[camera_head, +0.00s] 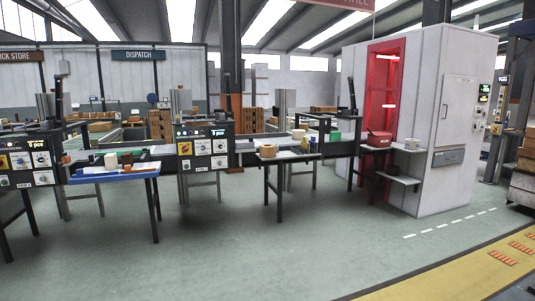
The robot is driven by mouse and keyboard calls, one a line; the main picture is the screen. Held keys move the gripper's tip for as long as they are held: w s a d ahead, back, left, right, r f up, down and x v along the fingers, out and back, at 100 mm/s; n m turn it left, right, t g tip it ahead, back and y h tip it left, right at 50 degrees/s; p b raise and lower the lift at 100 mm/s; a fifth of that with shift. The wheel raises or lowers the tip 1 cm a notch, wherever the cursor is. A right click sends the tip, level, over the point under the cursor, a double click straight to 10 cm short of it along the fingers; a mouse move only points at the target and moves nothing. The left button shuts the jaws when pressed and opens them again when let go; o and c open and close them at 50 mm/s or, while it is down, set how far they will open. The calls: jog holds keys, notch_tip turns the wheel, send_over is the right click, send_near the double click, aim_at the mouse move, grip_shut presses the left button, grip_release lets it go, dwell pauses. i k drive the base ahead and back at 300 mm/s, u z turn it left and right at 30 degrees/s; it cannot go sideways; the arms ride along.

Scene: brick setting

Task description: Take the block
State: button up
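Several small block-like things stand on the work tables, and I cannot tell which one is the block. A cream piece (110,161) sits on the blue-edged table (115,177) at the left. A tan piece (267,151) sits near the left front corner of the middle table (285,158). All are far off and small in the head view. My gripper is not in view.
Dark panels (203,147) stand between the tables. The green-grey floor (270,245) in front is clear. A yellow floor strip (470,275) runs along the lower right.

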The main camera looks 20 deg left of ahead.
aim_at(266, 150)
jog(key=u, duration=0.4)
jog(key=k, duration=0.5)
jog(key=u, duration=1)
jog(key=i, duration=4.7)
jog(key=z, duration=0.5)
jog(key=i, duration=2.3)
jog(key=z, duration=0.25)
